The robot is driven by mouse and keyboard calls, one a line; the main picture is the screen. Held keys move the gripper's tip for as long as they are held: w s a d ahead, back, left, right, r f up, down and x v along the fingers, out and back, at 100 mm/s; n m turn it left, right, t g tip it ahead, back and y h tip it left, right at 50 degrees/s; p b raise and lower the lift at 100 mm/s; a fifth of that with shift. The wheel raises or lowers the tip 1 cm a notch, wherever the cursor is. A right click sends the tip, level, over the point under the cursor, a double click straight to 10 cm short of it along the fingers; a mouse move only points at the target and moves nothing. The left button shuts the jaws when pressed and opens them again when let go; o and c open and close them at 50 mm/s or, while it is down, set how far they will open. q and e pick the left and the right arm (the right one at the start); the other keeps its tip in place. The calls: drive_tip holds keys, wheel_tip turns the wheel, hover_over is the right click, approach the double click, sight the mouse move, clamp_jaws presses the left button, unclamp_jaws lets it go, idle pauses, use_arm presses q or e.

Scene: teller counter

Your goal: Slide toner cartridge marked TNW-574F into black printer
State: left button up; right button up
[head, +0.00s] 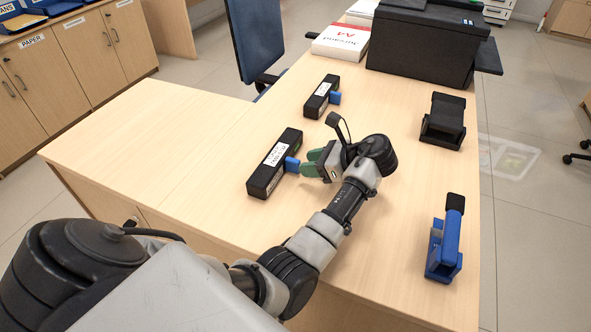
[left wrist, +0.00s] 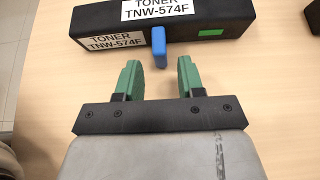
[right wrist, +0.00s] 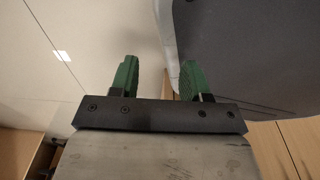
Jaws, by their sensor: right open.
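The toner cartridge marked TNW-574F (left wrist: 200,22) is a long black box with white labels, a green patch and a blue tab (left wrist: 158,47). In the head view the cartridge (head: 268,176) lies on the desk, left of my left gripper (head: 309,166). In the left wrist view, my left gripper (left wrist: 156,80) is open, its green fingers on either side of the blue tab's line and just short of it. My right gripper (right wrist: 157,78) is open and empty in the right wrist view, away from the desk top. The black printer (head: 420,50) stands at the desk's far end.
A second black cartridge (head: 321,97) with a blue tab lies farther back. A paper pack (head: 341,41) stands beside the printer. A black device (head: 443,121) and a blue one (head: 446,240) stand along the right edge. The left desk part (head: 130,140) is clear.

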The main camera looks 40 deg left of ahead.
sight(298, 173)
use_arm(q)
drive_tip(key=shift+s+a+f+b, duration=0.1)
drive_tip(key=shift+a+f+b, duration=0.25)
drive_tip(key=shift+a+b, duration=0.05)
drive_tip(key=shift+a+r, duration=0.15)
drive_tip(key=shift+s+a+f+p, duration=0.25)
drive_tip(key=shift+a+p, duration=0.25)
drive_tip(key=shift+p, duration=0.35)
drive_tip(key=shift+a+p, duration=0.2)
drive_tip(key=shift+p, duration=0.1)
drive_tip(key=shift+a+f+p, duration=0.2)
drive_tip(key=shift+a+p, duration=0.05)
drive_tip(key=shift+p, duration=0.05)
drive_tip(key=shift+s+a+f, duration=0.1)
drive_tip(key=shift+a+f, duration=0.15)
drive_tip(key=shift+f, duration=0.05)
use_arm(e)
drive_tip(key=s, duration=0.3)
drive_tip(key=shift+s+d+r, duration=0.2)
drive_tip(key=shift+r, duration=0.05)
